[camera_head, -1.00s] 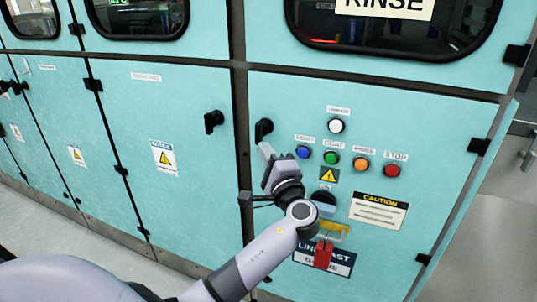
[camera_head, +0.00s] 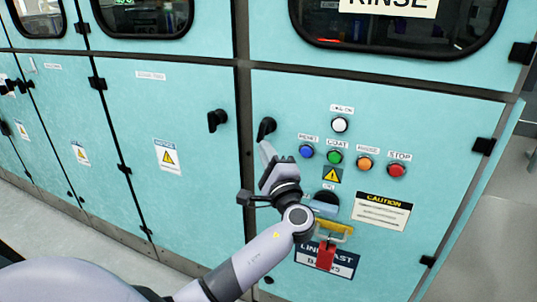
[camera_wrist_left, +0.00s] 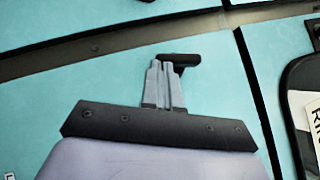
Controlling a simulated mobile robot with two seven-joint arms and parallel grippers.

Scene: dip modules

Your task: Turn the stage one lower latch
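The black latch (camera_head: 266,128) sits at the left edge of the teal door with the coloured buttons. Its handle hangs down and slightly left. My left gripper (camera_head: 266,150) is just below it in the head view, fingers pointing up toward it. In the left wrist view, the two grey fingertips (camera_wrist_left: 162,64) are close together and overlap one end of the black latch handle (camera_wrist_left: 186,61). I cannot tell whether they touch it, and no part of it shows clearly between them. My right gripper is not in view.
A second black latch (camera_head: 216,120) is on the neighbouring door to the left. Close right of my gripper are buttons, including a blue one (camera_head: 306,151), and a red padlock (camera_head: 325,256) near my forearm. Grey floor (camera_head: 490,250) is clear at right.

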